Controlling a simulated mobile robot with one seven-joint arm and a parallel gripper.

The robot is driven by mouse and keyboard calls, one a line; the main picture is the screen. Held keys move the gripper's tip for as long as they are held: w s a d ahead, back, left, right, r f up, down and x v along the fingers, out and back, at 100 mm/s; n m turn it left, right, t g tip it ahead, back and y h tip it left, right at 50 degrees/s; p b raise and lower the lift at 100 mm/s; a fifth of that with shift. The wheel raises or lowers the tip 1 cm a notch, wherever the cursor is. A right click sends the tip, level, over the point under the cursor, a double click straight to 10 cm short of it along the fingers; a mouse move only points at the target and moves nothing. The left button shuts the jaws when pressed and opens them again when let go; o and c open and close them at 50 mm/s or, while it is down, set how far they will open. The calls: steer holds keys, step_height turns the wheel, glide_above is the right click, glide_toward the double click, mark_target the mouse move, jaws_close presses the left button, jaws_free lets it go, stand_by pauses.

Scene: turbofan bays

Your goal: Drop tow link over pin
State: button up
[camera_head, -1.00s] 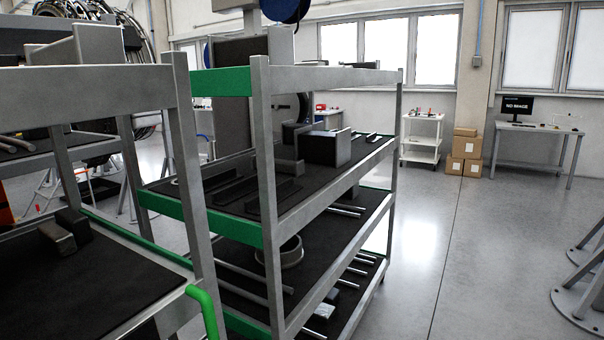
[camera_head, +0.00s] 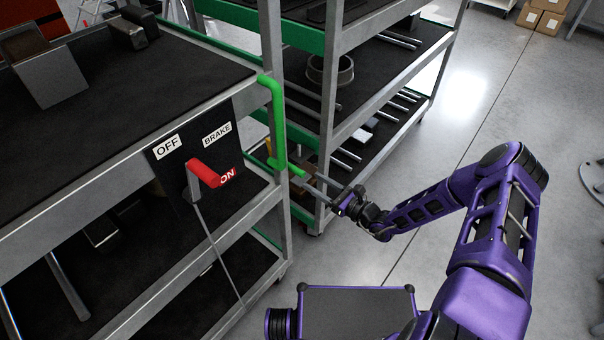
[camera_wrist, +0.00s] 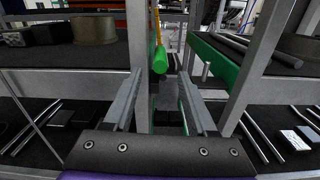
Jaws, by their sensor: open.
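No tow link or pin can be clearly made out. A green bent handle (camera_head: 278,125) runs down the corner post of the near cart, its lower end turned toward my gripper (camera_head: 312,190). In the wrist view, the handle's rounded green end (camera_wrist: 160,61) shows near the tips of my gripper (camera_wrist: 160,74), roughly between them. The fingers are apart with nothing held. Whether they touch the handle cannot be told. A thin yellow-orange part (camera_wrist: 156,22) shows behind the green end; what it is cannot be told.
The near cart (camera_head: 180,110) has a red brake lever (camera_head: 203,173) by the ON label. A second cart (camera_head: 335,65) with green-edged shelves, rods and a ring stands close behind, leaving a narrow gap. Open floor (camera_head: 450,120) lies to the right. Cardboard boxes (camera_head: 543,16) stand far back.

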mark_target(302, 174)
steer(key=x, duration=0.5)
steer(key=shift+w+a, duration=0.25)
jaws_close()
stand_by(1.2)
